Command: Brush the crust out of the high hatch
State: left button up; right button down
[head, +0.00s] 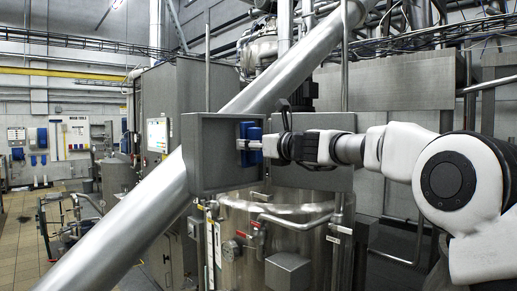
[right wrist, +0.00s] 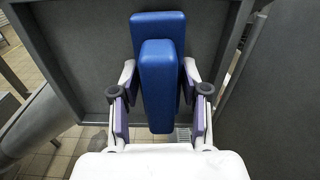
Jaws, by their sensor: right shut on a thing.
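My right gripper (head: 283,147) is shut on a blue brush (head: 251,144) in front of a grey square box (head: 207,178), which appears to be the high hatch. In the right wrist view my right gripper (right wrist: 160,105) has its fingers on both sides of the blue block-shaped handle (right wrist: 158,75). A wider blue block (right wrist: 157,22) shows behind the handle, against the grey inner panel (right wrist: 90,60). I cannot tell whether the brush touches the panel. No crust can be made out. My left gripper is not in view.
A thick slanted metal pipe (head: 118,236) crosses in front, left of the box. A grey panel (head: 318,180) stands just right of it, behind my right gripper. A steel jacketed vessel (head: 285,230) with pipes and valves stands below. Open tiled floor (head: 20,230) lies far left.

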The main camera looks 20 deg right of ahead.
jog(key=a, duration=0.2)
jog(key=s+a+b, duration=0.1)
jog(key=shift+s+a+f+b, duration=0.1)
jog(key=shift+s+a+b, duration=0.05)
jog(key=shift+a+b, duration=0.2)
jog(key=shift+s+a, duration=0.3)
jog(key=shift+a, duration=0.5)
jog(key=shift+s+a+b, duration=0.2)
jog(key=shift+a+b, duration=0.35)
jog(key=shift+s+a, duration=0.3)
jog(key=shift+a, duration=0.55)
jog(key=shift+s+a, duration=0.1)
jog(key=shift+a, duration=0.2)
jog(key=shift+d+b, duration=0.15)
jog(key=shift+b, duration=0.15)
